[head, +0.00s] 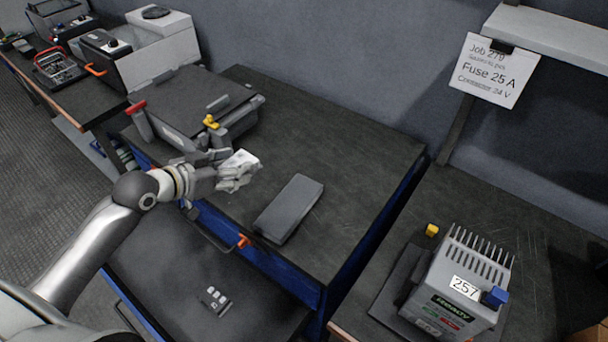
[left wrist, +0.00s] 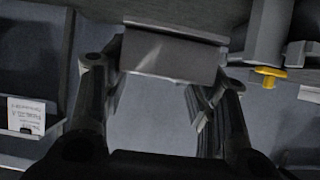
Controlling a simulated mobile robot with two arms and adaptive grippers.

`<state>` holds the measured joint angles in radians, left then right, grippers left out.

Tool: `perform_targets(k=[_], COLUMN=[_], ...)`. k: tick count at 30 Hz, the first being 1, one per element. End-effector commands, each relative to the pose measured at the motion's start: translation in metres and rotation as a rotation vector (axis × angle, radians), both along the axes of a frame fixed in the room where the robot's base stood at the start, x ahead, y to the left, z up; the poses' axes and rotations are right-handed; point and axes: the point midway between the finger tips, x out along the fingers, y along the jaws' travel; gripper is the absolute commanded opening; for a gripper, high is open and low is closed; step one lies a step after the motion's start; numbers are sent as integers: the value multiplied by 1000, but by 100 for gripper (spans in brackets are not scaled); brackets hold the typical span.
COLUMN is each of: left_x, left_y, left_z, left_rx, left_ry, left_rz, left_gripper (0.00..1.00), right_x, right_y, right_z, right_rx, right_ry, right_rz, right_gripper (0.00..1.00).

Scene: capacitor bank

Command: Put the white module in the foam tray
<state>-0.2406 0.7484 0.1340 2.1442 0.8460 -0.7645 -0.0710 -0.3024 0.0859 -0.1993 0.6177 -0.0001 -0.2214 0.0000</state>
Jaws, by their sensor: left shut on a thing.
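My left gripper (head: 238,172) is shut on the white module (head: 240,160), holding it above the near left part of the dark workbench. In the left wrist view the module shows as a pale grey block (left wrist: 170,55) between the two fingers of the gripper (left wrist: 165,85). A dark, flat, tray-like surface (head: 160,270) lies below the bench front, with a small light piece with dark spots (head: 215,298) on it. It may be the foam tray; I cannot tell for sure. My right gripper is not in view.
A dark grey oblong block (head: 290,208) lies on the bench, right of the gripper. A dark case with a yellow part (head: 211,122) stands behind the gripper. A grey finned unit marked 257 (head: 460,285) stands on the right bench. The bench's back right is clear (head: 340,140).

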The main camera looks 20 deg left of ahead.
Motion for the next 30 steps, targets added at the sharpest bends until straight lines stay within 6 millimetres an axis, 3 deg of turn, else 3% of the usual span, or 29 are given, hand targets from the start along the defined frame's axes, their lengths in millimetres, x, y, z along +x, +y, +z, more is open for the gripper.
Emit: perform_targets(k=[7,16,21,30], left_x=[27,89,111,129], left_y=[-3,-30,-39,-46], left_z=[-7,-36,-70,-94], left_rx=[-6,-9,-6,-3], left_ry=[-5,-4,0,-1], left_rz=[24,23,23,21], left_gripper=[18,18,18,18], right_x=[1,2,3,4], right_y=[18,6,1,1], right_z=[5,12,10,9], right_rx=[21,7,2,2], right_ry=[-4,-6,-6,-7], right_rz=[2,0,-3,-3], right_gripper=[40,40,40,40])
